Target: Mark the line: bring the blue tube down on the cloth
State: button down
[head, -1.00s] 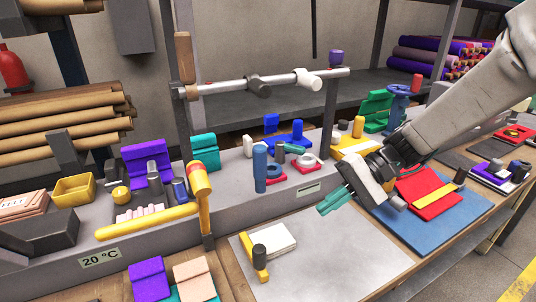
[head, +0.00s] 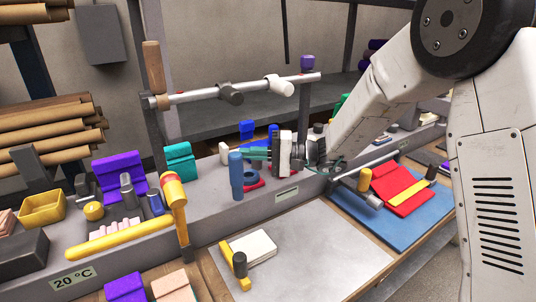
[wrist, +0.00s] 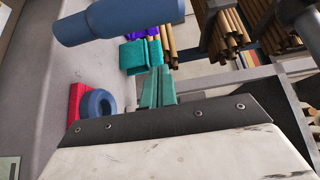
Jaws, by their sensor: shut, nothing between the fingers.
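The blue tube (head: 236,175) stands upright on the grey raised ledge; it also shows large and sideways at the top of the wrist view (wrist: 120,18). My gripper (head: 256,153) is at the ledge, just right of the tube's upper part, its teal fingers shut and empty. In the wrist view the fingers (wrist: 157,85) point toward teal blocks, with the tube to one side; the exact gap is unclear. Red cloth (head: 400,188) with a yellow strip lies on a blue mat (head: 415,222) at the right of the bench.
A blue ring on a red base (wrist: 98,103) sits close beside my gripper. A metal rail (head: 205,92) runs above and behind the ledge. A yellow-handled tool (head: 173,192) stands left of the tube. The grey sheet (head: 310,235) in front has free room.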

aim_at(237, 179)
jog(key=shift+s+a, duration=0.25)
jog(key=shift+s, duration=0.35)
jog(key=shift+s+a, duration=0.25)
jog(key=shift+s, duration=0.4)
jog(key=shift+s+a, duration=0.25)
jog(key=shift+s, duration=0.35)
jog(key=shift+s+a, duration=0.1)
